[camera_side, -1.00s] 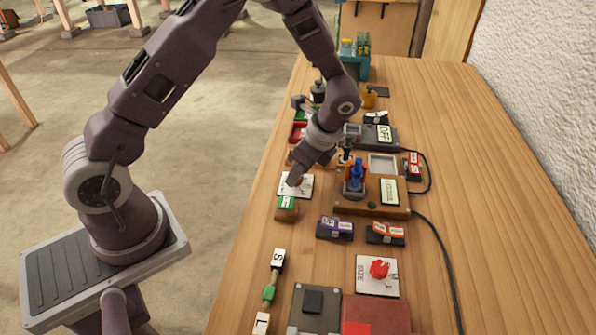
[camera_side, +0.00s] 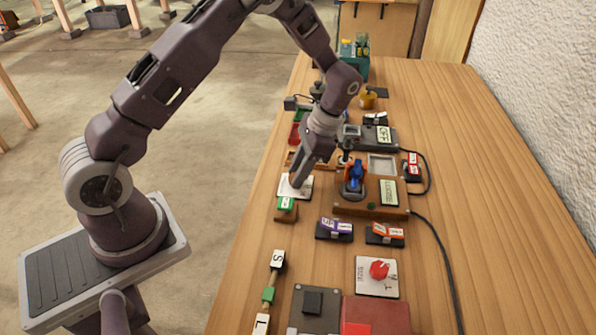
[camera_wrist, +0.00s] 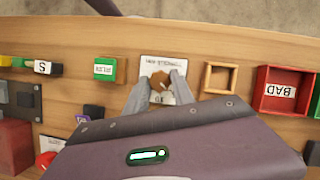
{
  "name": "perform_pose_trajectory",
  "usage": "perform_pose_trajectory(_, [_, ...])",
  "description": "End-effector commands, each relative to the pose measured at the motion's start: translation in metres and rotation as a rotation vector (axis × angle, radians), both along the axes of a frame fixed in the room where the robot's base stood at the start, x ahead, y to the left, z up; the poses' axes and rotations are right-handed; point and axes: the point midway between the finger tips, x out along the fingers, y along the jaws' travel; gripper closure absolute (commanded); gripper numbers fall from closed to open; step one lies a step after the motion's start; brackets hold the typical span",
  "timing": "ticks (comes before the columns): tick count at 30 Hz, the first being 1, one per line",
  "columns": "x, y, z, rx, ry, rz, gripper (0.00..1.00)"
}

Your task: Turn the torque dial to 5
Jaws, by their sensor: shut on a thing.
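The torque dial is a brown knob (camera_wrist: 160,81) on a white plate (camera_wrist: 150,63) with printed lettering, in the upper middle of the wrist view. In the side view its white plate (camera_side: 303,191) lies near the table's left edge, partly behind my gripper (camera_side: 296,180). My gripper, also in the wrist view (camera_wrist: 161,87), is shut on the knob, with one grey finger on each side. The print is too small and upside down to read, and I cannot tell which number the knob points at.
A green-topped block (camera_side: 286,205) sits close in front of the plate. In the wrist view an empty wooden frame (camera_wrist: 219,78) and a red bin marked BAD (camera_wrist: 287,88) lie to the right. A joystick box (camera_side: 372,207) stands right of my gripper. Bare table lies along the far right.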

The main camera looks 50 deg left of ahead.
Motion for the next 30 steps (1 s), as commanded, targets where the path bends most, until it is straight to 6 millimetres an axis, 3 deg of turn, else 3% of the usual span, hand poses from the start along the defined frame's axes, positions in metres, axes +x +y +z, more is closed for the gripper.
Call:
perform_pose_trajectory(21, [0.0013, -0.0004, 0.0007, -0.001, -0.004, 0.071, 1.0])
perform_pose_trajectory(22, [0.0013, -0.0004, 0.0007, -0.001, -0.004, 0.071, 0.67])
perform_pose_trajectory(24, [0.0011, -0.0003, 0.0006, -0.001, -0.004, 0.071, 0.53])
perform_pose_trajectory(30, [0.0008, 0.0001, 0.0003, -0.001, -0.002, 0.071, 0.49])
